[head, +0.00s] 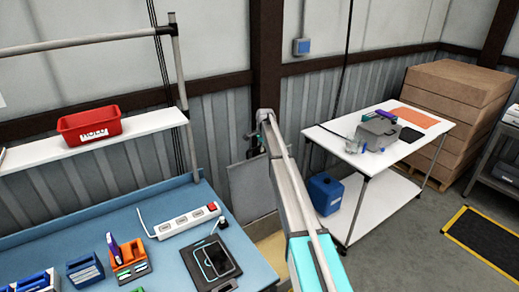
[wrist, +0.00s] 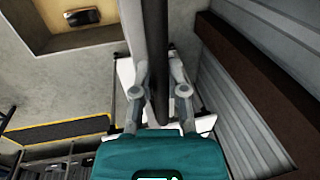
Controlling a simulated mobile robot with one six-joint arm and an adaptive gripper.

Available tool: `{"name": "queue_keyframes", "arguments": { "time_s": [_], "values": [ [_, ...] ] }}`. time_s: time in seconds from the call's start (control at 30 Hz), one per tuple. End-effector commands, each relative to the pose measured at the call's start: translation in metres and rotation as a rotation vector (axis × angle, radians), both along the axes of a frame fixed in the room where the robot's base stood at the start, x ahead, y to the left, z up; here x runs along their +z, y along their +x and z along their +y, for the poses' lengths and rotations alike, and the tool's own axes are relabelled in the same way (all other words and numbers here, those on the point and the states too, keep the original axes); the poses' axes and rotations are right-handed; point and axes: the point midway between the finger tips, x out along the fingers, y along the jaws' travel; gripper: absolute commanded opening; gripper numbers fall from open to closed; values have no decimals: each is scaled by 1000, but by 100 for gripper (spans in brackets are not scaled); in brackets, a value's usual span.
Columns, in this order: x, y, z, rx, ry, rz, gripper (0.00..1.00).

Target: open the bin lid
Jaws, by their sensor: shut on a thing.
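The bin lid is a grey panel (head: 250,190) standing steeply upright behind the right end of the blue bench in the head view. In the wrist view the lid (wrist: 147,30) shows nearly edge-on as a tall grey and dark strip. My gripper (head: 257,145) is at the lid's upper edge; in the wrist view its fingers (wrist: 158,75) are shut on the lid from both sides. The bin (wrist: 40,50) appears open at upper left in the wrist view, with a yellowish inside and a dark object in it. In the head view the bench and my arm hide most of it.
The blue bench (head: 180,268) carries a power strip (head: 185,221), a tablet and tool holders. A red crate (head: 89,125) sits on the shelf. A white table (head: 340,146) and a blue canister (head: 325,193) stand right of my arm. The wall is close behind.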

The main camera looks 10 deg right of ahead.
Motion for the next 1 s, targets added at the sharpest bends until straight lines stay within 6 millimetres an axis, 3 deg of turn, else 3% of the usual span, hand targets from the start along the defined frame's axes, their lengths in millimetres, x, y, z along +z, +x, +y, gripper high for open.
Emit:
{"name": "queue_keyframes", "arguments": {
  "time_s": [0.17,0.2,0.37,0.77,1.0],
  "values": [
    [0,0,1,2,0,-1,0],
    [0,0,1,2,0,-1,24],
    [0,0,2,2,2,0,53],
    [1,-1,4,4,2,1,54],
    [17,-1,4,4,2,1,54]
  ]
}}
